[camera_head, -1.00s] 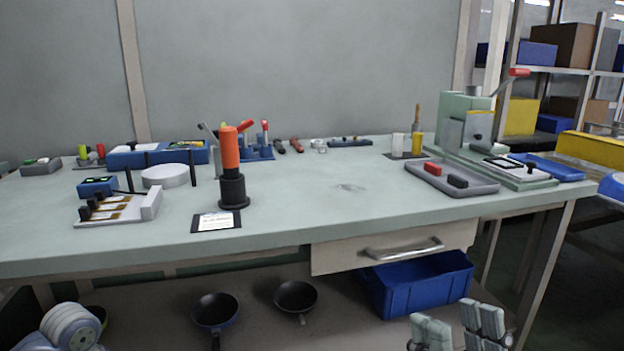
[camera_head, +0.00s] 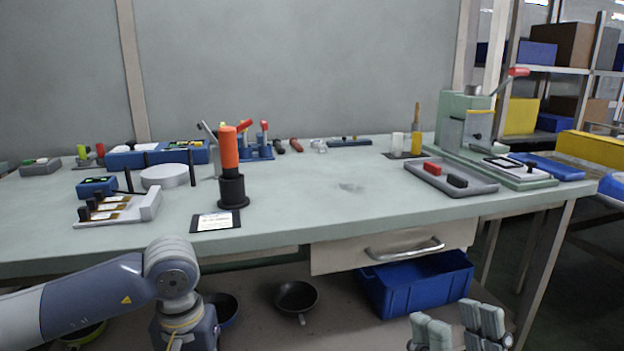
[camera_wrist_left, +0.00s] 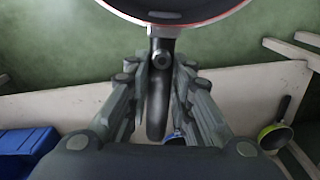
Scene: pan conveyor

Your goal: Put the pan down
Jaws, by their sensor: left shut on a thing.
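In the left wrist view, my left gripper (camera_wrist_left: 160,90) is shut on the dark handle of a pan (camera_wrist_left: 178,8). The pan has a dark inside and a red rim, and is cut off by the top edge. The handle passes between the fingers, and the pan appears held over green floor. In the head view this pan and my left gripper are out of sight; only my left arm shows at lower left. My right gripper (camera_head: 457,328) is at the bottom right of the head view, its fingers apart with nothing between them.
On the lower shelf stand a black pan (camera_head: 296,296), a blue-rimmed pan (camera_head: 228,308) partly behind my left arm, a green pan (camera_head: 88,334) and a blue bin (camera_head: 415,288). The workbench (camera_head: 330,205) above has a bare middle, with an orange-topped tool (camera_head: 230,165) left of it.

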